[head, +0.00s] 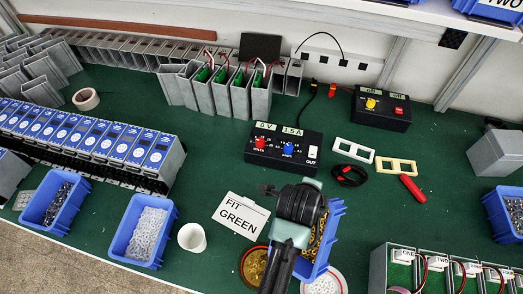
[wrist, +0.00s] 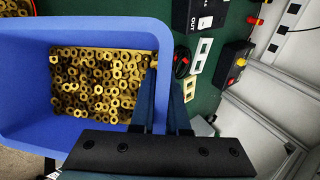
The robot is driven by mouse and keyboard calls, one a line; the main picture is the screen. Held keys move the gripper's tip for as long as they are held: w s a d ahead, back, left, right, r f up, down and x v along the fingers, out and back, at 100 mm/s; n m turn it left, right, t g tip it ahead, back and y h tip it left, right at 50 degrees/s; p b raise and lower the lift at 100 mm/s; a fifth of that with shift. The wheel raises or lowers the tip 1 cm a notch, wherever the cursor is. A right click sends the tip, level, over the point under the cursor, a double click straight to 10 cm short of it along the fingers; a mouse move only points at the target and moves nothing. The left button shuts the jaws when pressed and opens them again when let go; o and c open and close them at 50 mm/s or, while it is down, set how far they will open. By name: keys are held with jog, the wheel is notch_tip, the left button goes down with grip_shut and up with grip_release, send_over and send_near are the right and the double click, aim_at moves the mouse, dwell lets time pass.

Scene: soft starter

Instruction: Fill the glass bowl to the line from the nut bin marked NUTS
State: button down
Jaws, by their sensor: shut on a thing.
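A blue bin (head: 334,210) of brass nuts is at the front centre in the head view, partly hidden behind my arm. In the wrist view the bin (wrist: 95,30) fills the left side, with many brass nuts (wrist: 95,85) inside. My gripper (wrist: 165,75) is shut on the bin's side wall. No NUTS marking is readable. A round, red-edged bowl (head: 254,264) holding brass pieces stands left of my arm in the head view. Part of it shows at the wrist view's top left corner (wrist: 16,8). Its fill line cannot be told clearly.
A second round dish (head: 338,280) with silvery pieces is right of my arm. A black supply box (head: 283,148) stands behind.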

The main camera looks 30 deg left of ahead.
jog(key=shift+s+a+r+t+h+b, duration=0.3)
jog(key=shift+s+t+b, duration=0.35)
jog(key=shift+b, duration=0.5)
jog(key=shift+s+a+r+t+h+b, duration=0.15)
jog(key=shift+s+a+t+h+b, duration=0.3)
jog(key=shift+b, duration=0.7)
dwell(1.9)
jog(key=shift+s+a+r+n+t+b, duration=0.1)
jog(key=shift+s+r+n+t+b, duration=0.05)
jog(key=shift+s+n+t+b, duration=0.2)
jog(key=shift+s+a+r+t, duration=0.1)
jog(key=shift+s+r+t, duration=0.05)
jog(key=shift+r+t, duration=0.1)
jog(key=shift+s+a+r+t+h+b, duration=0.2)
jog(key=shift+s+a+r+t+b, duration=0.15)
jog(key=shift+b, duration=0.3)
jog(key=shift+s+a+r+t+h+b, duration=0.15)
jog(key=shift+s+t+b, duration=0.1)
jog(key=shift+s+b, duration=0.25)
dwell(0.6)
